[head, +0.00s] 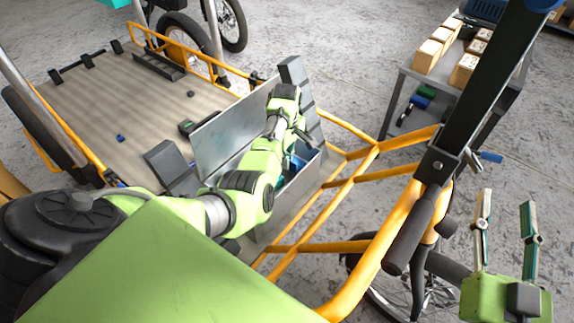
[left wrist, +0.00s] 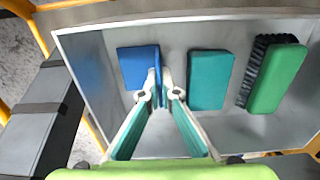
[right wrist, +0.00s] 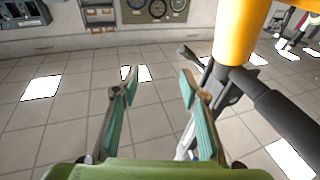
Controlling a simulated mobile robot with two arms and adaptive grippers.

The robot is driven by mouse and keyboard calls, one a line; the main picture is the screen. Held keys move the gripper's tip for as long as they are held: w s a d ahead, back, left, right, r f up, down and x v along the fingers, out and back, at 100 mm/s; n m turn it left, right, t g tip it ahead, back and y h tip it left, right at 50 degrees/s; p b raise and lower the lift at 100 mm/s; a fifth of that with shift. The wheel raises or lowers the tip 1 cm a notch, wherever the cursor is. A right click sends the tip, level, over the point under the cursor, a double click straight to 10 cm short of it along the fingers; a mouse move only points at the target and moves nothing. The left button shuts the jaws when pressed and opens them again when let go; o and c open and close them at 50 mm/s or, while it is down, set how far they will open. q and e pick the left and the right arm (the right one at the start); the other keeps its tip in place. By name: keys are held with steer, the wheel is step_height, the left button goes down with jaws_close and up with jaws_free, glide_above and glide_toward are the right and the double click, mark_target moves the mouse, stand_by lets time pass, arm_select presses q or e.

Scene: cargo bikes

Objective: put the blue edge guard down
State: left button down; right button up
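The blue edge guard (left wrist: 138,66) is inside a grey metal box (left wrist: 240,128) in the left wrist view. My left gripper (left wrist: 159,80) reaches down into the box, its fingers close together with the guard's thin upright blue flange between the tips. Whether the guard touches the box floor is unclear. In the head view my left gripper (head: 292,140) is largely hidden by its own arm, with a bit of blue below it in the box. My right gripper (right wrist: 157,85) is open and empty, off to the right beside the bike's handlebar.
Orange frame bars and a handlebar grip (head: 408,238) stand nearby. A cart (head: 400,80) holds wooden blocks.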

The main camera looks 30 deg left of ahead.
arm_select(q)
steer(key=shift+f, duration=0.65)
arm_select(e)
steer(key=shift+s+a+r+t+y, duration=0.15)
steer(key=shift+r+t, duration=0.1)
steer(key=shift+r, duration=0.35)
steer(key=shift+s+d+r+t+y, duration=0.15)
steer(key=shift+r+t, duration=0.15)
steer(key=shift+r, duration=0.25)
steer(key=shift+s+a+r+t+y, duration=0.15)
steer(key=shift+r+t, duration=0.1)
steer(key=shift+r, duration=0.35)
arm_select(q)
steer(key=shift+f, duration=0.2)
steer(key=c, duration=2.3)
jaws_free()
arm_select(e)
steer(key=shift+r, duration=0.1)
arm_select(q)
steer(key=shift+r, duration=0.1)
